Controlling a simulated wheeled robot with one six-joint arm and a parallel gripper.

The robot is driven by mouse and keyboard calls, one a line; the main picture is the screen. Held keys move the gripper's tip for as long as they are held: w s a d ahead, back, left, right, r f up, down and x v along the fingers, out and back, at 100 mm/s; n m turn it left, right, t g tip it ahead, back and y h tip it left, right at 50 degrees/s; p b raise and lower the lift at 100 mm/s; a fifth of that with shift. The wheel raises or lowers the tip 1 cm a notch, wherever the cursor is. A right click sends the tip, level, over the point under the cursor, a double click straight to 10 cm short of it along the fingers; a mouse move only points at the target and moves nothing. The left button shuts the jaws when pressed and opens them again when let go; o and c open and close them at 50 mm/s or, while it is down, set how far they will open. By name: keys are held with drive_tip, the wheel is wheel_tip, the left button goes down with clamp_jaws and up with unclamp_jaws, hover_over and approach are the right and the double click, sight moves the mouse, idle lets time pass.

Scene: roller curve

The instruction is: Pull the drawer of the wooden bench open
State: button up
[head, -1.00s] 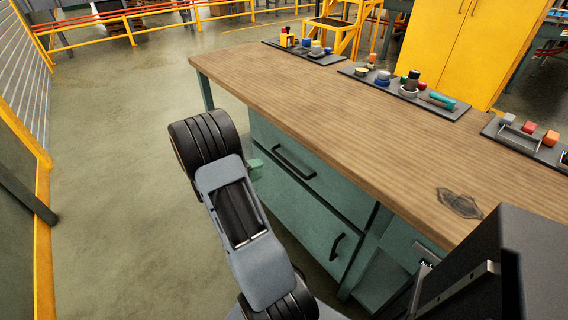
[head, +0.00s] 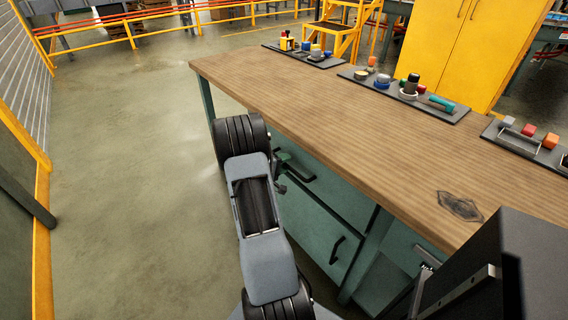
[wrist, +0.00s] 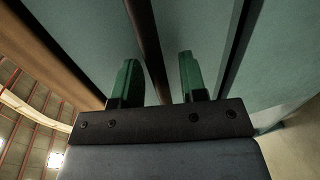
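The wooden bench (head: 330,110) has a wooden top and green fronts below it. Its upper drawer (head: 322,190) looks shut and has a dark bar handle (head: 304,173), partly hidden by my arm in the head view. In the wrist view, my gripper (wrist: 158,78) is open with its two green fingers spread. The dark handle bar (wrist: 146,45) runs between the fingers, with a gap visible on each side. I cannot tell how deep the fingers reach past the bar. In the head view the gripper is mostly hidden behind my wrist.
A lower front with its own dark handle (head: 337,249) is below the drawer. Trays of small parts (head: 405,93) lie along the far side of the top. A yellow cabinet (head: 445,45) stands behind. Open floor (head: 130,190) lies to the left.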

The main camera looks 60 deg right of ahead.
clamp_jaws()
idle(0.3)
idle(0.3)
